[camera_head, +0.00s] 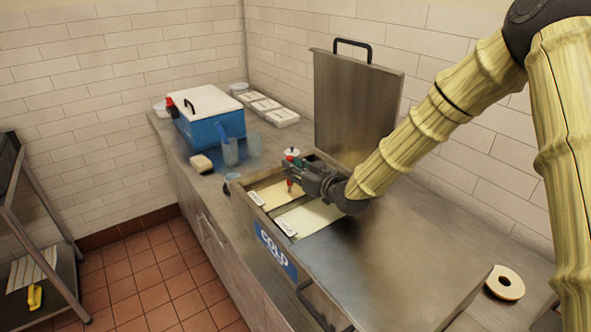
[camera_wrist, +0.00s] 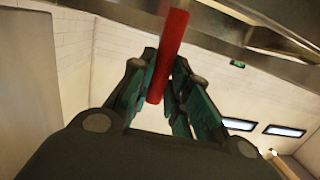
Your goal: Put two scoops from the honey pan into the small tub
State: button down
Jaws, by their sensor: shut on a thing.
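My gripper (camera_head: 294,175) is over the open well of the steel counter unit. It is shut on a red handle (camera_wrist: 168,55), which runs between the fingers in the wrist view and shows as a small red piece (camera_head: 290,185) in the head view. The handle's far end is not clear. Below my gripper are two pans of pale cream contents, a far pan (camera_head: 268,192) and a near pan (camera_head: 307,218). Their small white labels cannot be read, so I cannot tell which is the honey pan. I cannot tell which container is the small tub.
A steel lid (camera_head: 357,105) stands upright behind the well. A blue cooler box (camera_head: 212,125) is at the back left, with clear jugs (camera_head: 230,152) and a sponge-like block (camera_head: 201,163) before it. White trays (camera_head: 265,105) line the wall. A ring-shaped roll (camera_head: 505,282) lies at right.

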jog(key=shift+s+a+b, duration=0.1)
jog(key=shift+a+b, duration=0.3)
jog(key=shift+a, duration=1.25)
jog(key=shift+r, duration=0.1)
notch_tip(320, 180, up, 13)
jog(key=d+p, duration=0.2)
jog(key=p, duration=0.3)
jog(key=shift+d+p, duration=0.25)
jog(key=shift+p, duration=0.15)
dwell(0.6)
